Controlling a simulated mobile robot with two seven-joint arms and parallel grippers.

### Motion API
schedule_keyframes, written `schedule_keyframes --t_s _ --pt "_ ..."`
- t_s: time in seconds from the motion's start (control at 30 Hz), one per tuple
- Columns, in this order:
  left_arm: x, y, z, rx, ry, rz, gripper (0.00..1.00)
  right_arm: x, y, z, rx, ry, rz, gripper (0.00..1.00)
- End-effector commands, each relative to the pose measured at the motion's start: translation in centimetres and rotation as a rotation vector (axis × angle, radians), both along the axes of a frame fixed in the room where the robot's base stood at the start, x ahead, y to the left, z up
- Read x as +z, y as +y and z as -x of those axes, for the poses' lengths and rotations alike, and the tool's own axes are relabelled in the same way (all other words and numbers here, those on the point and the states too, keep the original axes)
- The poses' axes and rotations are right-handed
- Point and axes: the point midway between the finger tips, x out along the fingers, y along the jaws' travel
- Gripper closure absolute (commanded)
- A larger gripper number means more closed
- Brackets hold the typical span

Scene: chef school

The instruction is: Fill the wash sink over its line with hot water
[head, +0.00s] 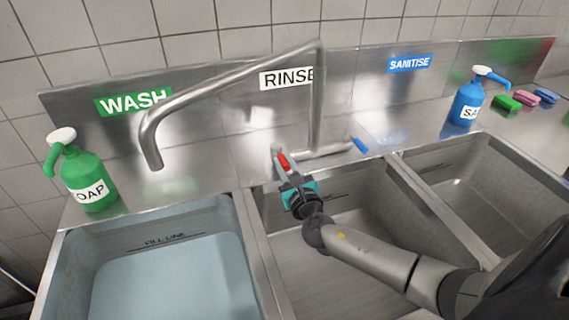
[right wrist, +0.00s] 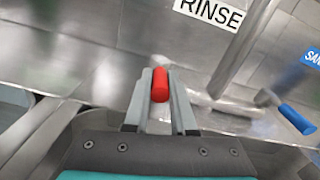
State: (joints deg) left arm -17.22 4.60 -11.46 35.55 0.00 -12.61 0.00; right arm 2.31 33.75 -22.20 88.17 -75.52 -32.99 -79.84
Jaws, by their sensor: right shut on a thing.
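The wash sink (head: 245,262) is at the lower left under the green WASH sign (head: 133,101). Pale blue water (head: 170,285) lies in it, with its edge just below the FILL LINE mark (head: 165,241) on the back wall. The tap spout (head: 152,150) hangs over this sink; I see no clear stream from it. My right gripper (head: 287,168) is shut on the red tap handle (head: 284,161), which also shows between the fingers in the right wrist view (right wrist: 160,85). The blue tap handle (head: 360,145) is to its right, untouched. My left gripper is not in view.
A green soap bottle (head: 85,172) stands at the left corner. The rinse sink (head: 345,225) and sanitise sink (head: 490,190) look empty. A blue bottle (head: 465,105) and green (head: 505,104), pink (head: 525,99) and blue (head: 546,96) sponges are at the right.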

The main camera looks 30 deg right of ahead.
Motion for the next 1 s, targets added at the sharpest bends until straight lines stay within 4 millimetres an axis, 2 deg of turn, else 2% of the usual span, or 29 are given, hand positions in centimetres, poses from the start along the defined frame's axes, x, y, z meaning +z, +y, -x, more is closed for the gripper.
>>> schedule_keyframes --t_s 0.57,0.8,1.0 --pt "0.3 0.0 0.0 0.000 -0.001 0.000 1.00 0.0 0.2 -0.1 -0.017 0.000 -0.003 1.00" --pt "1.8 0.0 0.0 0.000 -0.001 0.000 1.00 0.2 1.1 -0.4 -0.150 -0.001 -0.008 1.00" --pt "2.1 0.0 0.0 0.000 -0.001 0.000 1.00 0.0 1.8 -0.8 -0.277 -0.001 -0.005 1.00"
